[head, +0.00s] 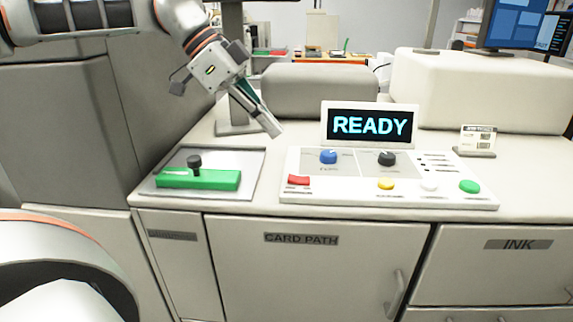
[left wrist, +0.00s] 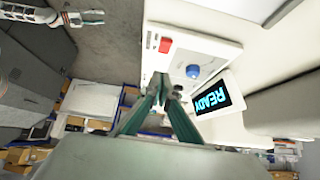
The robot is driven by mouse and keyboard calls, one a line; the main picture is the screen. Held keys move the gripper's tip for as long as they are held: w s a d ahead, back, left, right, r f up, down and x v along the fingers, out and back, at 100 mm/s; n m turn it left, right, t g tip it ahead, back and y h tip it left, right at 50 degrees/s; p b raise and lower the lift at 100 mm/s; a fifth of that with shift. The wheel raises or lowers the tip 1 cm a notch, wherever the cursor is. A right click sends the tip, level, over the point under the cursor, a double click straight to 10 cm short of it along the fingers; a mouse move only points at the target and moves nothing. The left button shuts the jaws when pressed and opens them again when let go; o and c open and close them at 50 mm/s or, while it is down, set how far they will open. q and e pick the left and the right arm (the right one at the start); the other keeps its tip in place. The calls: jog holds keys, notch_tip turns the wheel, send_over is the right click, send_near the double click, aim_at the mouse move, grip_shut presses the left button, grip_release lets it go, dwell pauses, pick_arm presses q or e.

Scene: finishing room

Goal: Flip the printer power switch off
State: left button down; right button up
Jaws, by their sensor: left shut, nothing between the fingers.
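The printer's control panel (head: 390,196) lies on the white cabinet top. A red rocker switch (head: 299,181) sits at its front left; the label beneath is too small to read. I take it for the power switch, and it also shows in the left wrist view (left wrist: 165,45). The display (head: 369,125) reads READY. My left gripper (head: 272,128) is shut and empty, pointing down above and behind the switch, apart from it. Its fingertips also show in the left wrist view (left wrist: 166,92). My right gripper is not seen in the head view.
A blue knob (head: 328,157) and a black knob (head: 387,158) stand behind yellow, white and green buttons. A green block with a black knob (head: 198,179) lies left of the panel. A small card stand (head: 476,140) is at the right. A grey housing (head: 325,90) rises behind.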

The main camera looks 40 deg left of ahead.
pick_arm(q)
send_over(294, 178)
jog(key=f, duration=0.5)
jog(key=shift+s+a+f, duration=0.15)
jog(key=shift+s+a, duration=0.2)
jog(key=shift+a+f, duration=0.2)
jog(key=shift+f, duration=0.85)
jog(key=shift+s+f, duration=0.1)
jog(key=shift+f, duration=0.55)
jog(key=shift+a, duration=0.1)
jog(key=shift+s+a+f+t+h+b, duration=0.15)
jog(key=shift+f+t+h+b, duration=0.2)
jog(key=shift+f+b, duration=0.25)
jog(key=shift+r, duration=0.3)
jog(key=shift+r+p, duration=0.3)
jog(key=shift+r, duration=0.45)
